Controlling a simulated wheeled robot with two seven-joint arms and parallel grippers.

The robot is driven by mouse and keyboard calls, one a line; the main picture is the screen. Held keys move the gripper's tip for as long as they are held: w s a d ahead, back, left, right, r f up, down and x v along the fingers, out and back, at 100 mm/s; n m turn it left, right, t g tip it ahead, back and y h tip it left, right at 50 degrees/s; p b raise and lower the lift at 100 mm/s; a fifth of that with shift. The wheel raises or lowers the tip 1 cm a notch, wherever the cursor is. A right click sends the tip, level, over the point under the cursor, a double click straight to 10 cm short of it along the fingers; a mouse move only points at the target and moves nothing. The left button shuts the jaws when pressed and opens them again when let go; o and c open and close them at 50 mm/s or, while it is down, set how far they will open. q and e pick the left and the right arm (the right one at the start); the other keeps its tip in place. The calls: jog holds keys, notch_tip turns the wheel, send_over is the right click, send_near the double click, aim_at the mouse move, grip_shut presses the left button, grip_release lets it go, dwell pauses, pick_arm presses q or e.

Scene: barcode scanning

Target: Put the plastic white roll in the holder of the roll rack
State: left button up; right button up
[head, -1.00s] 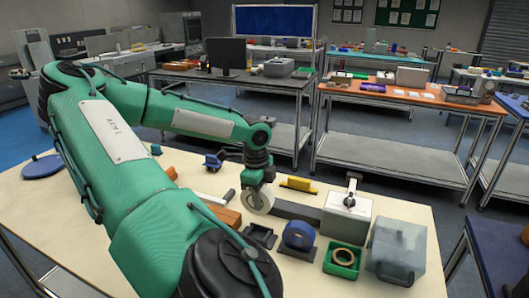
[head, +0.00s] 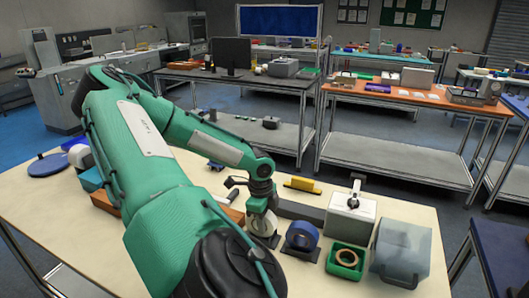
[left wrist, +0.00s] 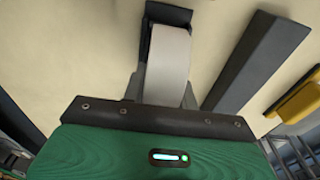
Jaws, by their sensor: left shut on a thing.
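The white roll (head: 262,224) is upright in my left gripper (head: 262,208), low over the table. In the left wrist view the roll (left wrist: 168,62) sits between the two grey fingers, which are shut on it. A dark holder (left wrist: 168,14) shows at the roll's far end in that view. The roll overlaps the holder, and I cannot tell whether it rests in it. A similar dark holder with a blue roll (head: 301,236) stands just to the right in the head view. My right gripper is not in view.
A dark long bar (head: 302,211) lies behind the rolls, with a yellow tool (head: 302,185) beyond it. To the right are a white box (head: 350,214), a green tray (head: 344,263) with a tan ring and a clear bin (head: 400,250). My left arm covers the near left.

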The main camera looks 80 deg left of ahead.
pick_arm(q)
jog(key=shift+f, duration=0.15)
jog(key=o, duration=1.1)
jog(key=r, duration=0.9)
jog(key=s+r+p, duration=0.1)
jog(key=r, duration=0.3)
jog(key=shift+a+r, duration=0.4)
